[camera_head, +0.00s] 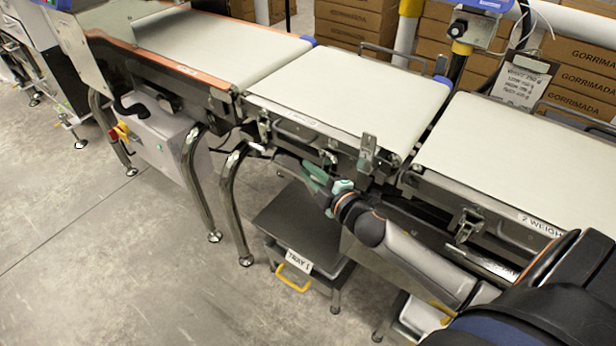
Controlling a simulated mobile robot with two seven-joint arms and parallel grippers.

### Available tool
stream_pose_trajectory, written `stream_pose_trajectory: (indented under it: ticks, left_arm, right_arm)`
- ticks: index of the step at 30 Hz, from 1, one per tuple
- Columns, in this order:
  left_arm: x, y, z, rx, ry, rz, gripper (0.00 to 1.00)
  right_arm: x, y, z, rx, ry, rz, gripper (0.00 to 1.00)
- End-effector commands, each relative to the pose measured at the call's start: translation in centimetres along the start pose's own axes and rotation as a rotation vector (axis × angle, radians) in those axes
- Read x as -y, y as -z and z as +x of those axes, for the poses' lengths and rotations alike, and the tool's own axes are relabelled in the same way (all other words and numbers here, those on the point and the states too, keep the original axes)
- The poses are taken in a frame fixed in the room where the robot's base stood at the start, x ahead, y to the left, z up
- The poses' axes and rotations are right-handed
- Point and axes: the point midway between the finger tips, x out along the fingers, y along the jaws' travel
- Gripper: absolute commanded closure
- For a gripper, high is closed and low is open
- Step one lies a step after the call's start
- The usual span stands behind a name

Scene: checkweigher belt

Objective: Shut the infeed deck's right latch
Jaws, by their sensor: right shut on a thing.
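The infeed deck (345,88) appears to be the middle pale belt section, left of the deck lettered "2 WEIGH". Its right latch (367,148) is at the front right corner, with a metal plate standing up above the deck's edge. My right gripper (314,173), with green parts, is below the front edge, to the left of that plate. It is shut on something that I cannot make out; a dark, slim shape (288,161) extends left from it. The lower part of the latch is partly hidden. My left gripper is not in view.
The weigh deck (520,165) stands close on the right, with a front latch (467,225). Another belt (215,45) is at the left. A dark-topped bin (305,235) with a yellow handle stands below. Bent metal legs (230,200) flank the space.

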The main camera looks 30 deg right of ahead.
Motion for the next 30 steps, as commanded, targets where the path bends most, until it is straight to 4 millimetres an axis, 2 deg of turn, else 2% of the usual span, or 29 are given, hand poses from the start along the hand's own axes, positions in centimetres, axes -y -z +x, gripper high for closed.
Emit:
stream_pose_trajectory:
  ticks: [1,10,27,28,30]
  left_arm:
    - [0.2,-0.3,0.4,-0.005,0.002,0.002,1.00]
    - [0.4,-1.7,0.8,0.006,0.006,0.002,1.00]
    - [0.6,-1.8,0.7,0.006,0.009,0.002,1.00]
    - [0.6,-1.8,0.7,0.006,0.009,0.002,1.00]
    - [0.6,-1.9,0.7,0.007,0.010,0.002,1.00]
  right_arm:
    - [0.5,-0.3,0.1,0.000,-0.011,-0.024,1.00]
    - [0.3,-0.9,0.4,-0.001,-0.064,-0.154,1.00]
    - [0.1,-1.1,0.4,0.001,-0.078,-0.191,1.00]
    - [0.1,-1.1,0.4,0.001,-0.078,-0.191,0.81]
    - [0.1,-1.1,0.5,0.001,-0.078,-0.191,0.73]
